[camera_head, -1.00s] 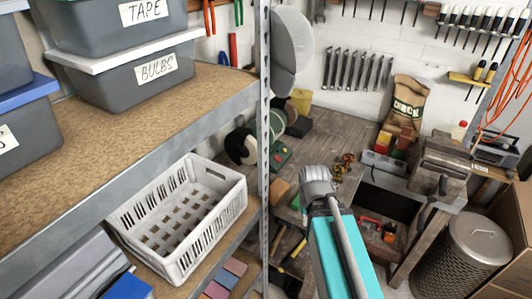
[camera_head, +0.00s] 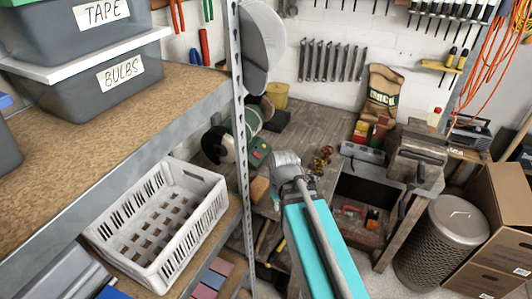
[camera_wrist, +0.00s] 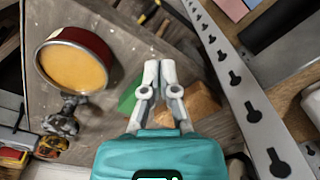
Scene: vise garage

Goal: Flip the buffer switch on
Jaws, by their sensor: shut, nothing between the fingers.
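The buffer (camera_head: 240,135) stands on the workbench, just behind the shelf post in the head view, with a black-and-white wheel at its left. A green box with a red button and a dark one (camera_head: 258,151), which looks like its switch, sits at its front. My gripper (camera_wrist: 160,66) is shut and empty in the wrist view, fingertips together. A green patch (camera_wrist: 130,100) shows left of the fingers and a brown block (camera_wrist: 200,106) right of them. In the head view my wrist is right of the switch box and hides the fingers. I see no contact with the switch.
The metal shelf post (camera_head: 240,120) stands close left of my arm. A white basket (camera_head: 160,222) is on the lower shelf. A vise (camera_head: 418,155) and a mesh bin (camera_head: 440,240) are at right. A round red-rimmed thing (camera_wrist: 72,64) is upper left in the wrist view.

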